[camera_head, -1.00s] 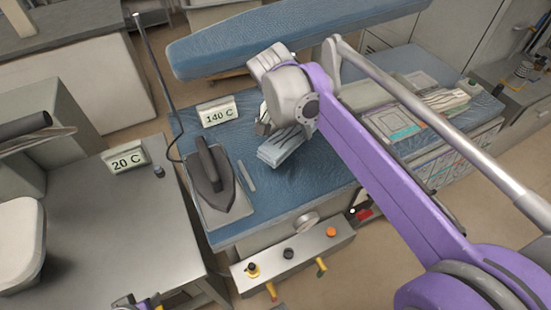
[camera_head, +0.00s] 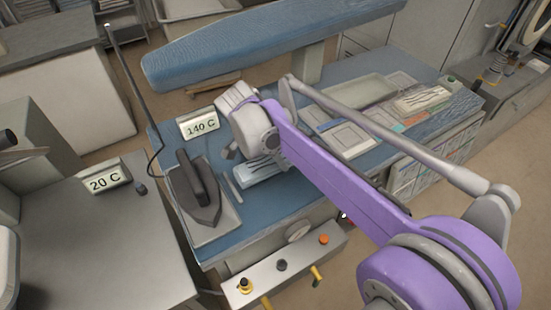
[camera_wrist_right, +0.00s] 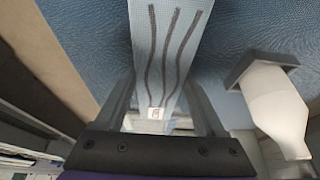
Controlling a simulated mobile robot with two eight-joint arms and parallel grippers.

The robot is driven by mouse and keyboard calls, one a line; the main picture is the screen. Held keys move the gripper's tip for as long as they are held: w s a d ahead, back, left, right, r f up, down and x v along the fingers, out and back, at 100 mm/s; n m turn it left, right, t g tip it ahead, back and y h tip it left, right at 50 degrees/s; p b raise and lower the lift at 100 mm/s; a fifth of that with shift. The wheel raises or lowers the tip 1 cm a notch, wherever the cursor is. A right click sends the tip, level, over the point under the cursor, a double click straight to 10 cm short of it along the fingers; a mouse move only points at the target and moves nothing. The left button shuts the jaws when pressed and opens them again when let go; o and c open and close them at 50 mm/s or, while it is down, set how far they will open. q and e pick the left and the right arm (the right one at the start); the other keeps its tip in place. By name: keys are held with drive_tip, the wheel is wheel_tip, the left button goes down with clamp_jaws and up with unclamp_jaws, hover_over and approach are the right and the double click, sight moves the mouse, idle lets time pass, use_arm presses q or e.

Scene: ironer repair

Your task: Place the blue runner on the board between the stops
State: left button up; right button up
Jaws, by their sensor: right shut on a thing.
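The light blue runner (camera_head: 262,172) with dark wavy stripes is in my right gripper, over the blue-covered worktop beside the iron. In the right wrist view the runner (camera_wrist_right: 172,45) extends away between the fingers, with a small pale label at its near end. My right gripper (camera_wrist_right: 165,108) is shut on it; in the head view its fingers are largely hidden by the wrist. I cannot tell whether the runner touches the worktop. A long blue padded ironing board (camera_head: 270,42) stands behind, clear of the runner. I cannot make out the stops. My left gripper is out of view.
An iron (camera_head: 195,190) rests on a plate left of the runner. A 140 C sign (camera_head: 199,125) stands behind it; a 20 C sign (camera_head: 105,180) is on the grey table. A tray (camera_head: 363,90) and another striped cloth (camera_head: 422,98) are at the right. A knobbed control panel (camera_head: 285,265) is in front.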

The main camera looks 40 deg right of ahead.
drive_tip(key=shift+f, duration=0.5)
drive_tip(key=shift+f, duration=0.1)
drive_tip(key=o, duration=1.6)
drive_tip(key=shift+c, duration=0.2)
drive_tip(key=p+v, duration=0.1)
drive_tip(key=v, duration=1.1)
